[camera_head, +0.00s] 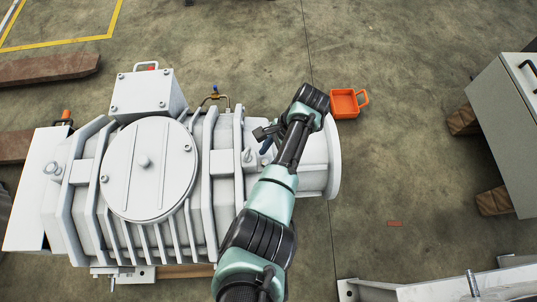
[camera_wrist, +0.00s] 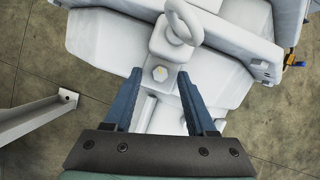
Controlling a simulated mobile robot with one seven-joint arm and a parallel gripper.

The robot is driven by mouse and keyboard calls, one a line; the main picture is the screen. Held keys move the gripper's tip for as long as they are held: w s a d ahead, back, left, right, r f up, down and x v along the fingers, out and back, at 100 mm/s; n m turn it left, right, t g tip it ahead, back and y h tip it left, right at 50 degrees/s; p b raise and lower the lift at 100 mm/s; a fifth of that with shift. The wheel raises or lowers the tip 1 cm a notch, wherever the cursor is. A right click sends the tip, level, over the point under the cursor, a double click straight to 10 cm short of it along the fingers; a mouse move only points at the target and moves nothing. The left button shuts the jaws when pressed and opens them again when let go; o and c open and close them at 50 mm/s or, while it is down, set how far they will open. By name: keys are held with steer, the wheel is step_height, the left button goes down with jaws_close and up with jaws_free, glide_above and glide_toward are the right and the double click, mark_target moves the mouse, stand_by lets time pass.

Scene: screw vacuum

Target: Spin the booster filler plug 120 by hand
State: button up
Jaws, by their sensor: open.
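The vacuum booster (camera_head: 225,165) is a large pale grey ribbed machine in the middle left of the head view. I take this to be the filler plug, though no label is readable. I cannot tell the height gap. In the head view my gripper (camera_head: 265,145) is over the booster's right part, and the plug cannot be made out.
An orange open bin (camera_head: 345,103) lies on the floor right of the booster. A grey cabinet (camera_head: 505,130) stands at the far right, and a pale metal frame (camera_head: 440,290) at the lower right. The lifting eye stands close beyond the plug. Floor between is mostly clear.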

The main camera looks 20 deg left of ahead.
steer(key=p+v, duration=0.4)
steer(key=v, duration=0.8)
steer(key=shift+r, duration=0.35)
steer(key=shift+w+d, duration=0.1)
